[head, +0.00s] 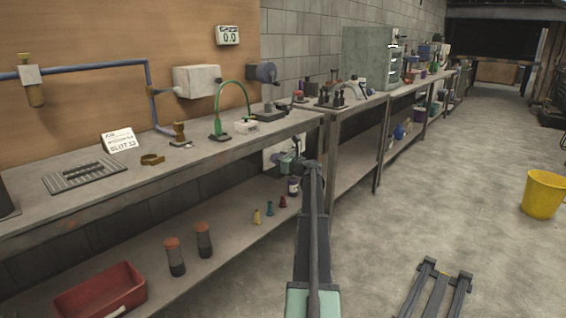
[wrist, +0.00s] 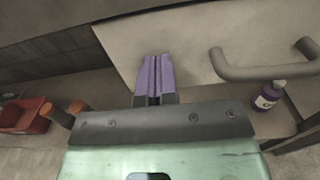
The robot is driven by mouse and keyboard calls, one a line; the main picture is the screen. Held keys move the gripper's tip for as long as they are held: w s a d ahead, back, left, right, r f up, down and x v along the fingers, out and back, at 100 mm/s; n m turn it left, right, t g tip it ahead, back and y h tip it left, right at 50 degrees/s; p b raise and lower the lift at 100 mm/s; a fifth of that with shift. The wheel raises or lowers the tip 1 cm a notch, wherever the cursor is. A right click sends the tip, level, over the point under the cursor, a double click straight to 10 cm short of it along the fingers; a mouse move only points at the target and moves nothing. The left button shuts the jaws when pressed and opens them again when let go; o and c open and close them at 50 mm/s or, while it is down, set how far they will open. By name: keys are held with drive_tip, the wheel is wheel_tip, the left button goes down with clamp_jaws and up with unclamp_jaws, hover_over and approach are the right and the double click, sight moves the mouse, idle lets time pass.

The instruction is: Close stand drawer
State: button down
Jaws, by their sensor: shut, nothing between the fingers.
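The stand drawer shows in the wrist view as a pale flat front (wrist: 185,40) with a thick grey bar handle (wrist: 265,72) at its right. My gripper (wrist: 153,58) has its purple fingers shut together with nothing between them. The fingertips overlap the lower part of the drawer front, left of the handle; I cannot tell whether they touch it. In the head view, a small part of the pale front (head: 270,150) shows below the bench top, with my gripper (head: 276,157) in front of it. My arm hides the rest. How far the drawer stands out is unclear.
The bench top (head: 215,165) runs along the wall above a lower shelf (head: 215,235). A yellow bucket (head: 544,194) stands on open floor at the right.

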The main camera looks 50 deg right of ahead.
drive_tip(key=shift+w+d+r, duration=0.1)
drive_tip(key=shift+w, duration=0.2)
drive_tip(key=s, duration=1.4)
drive_tip(key=shift+s+a, duration=0.2)
drive_tip(key=shift+s, duration=0.1)
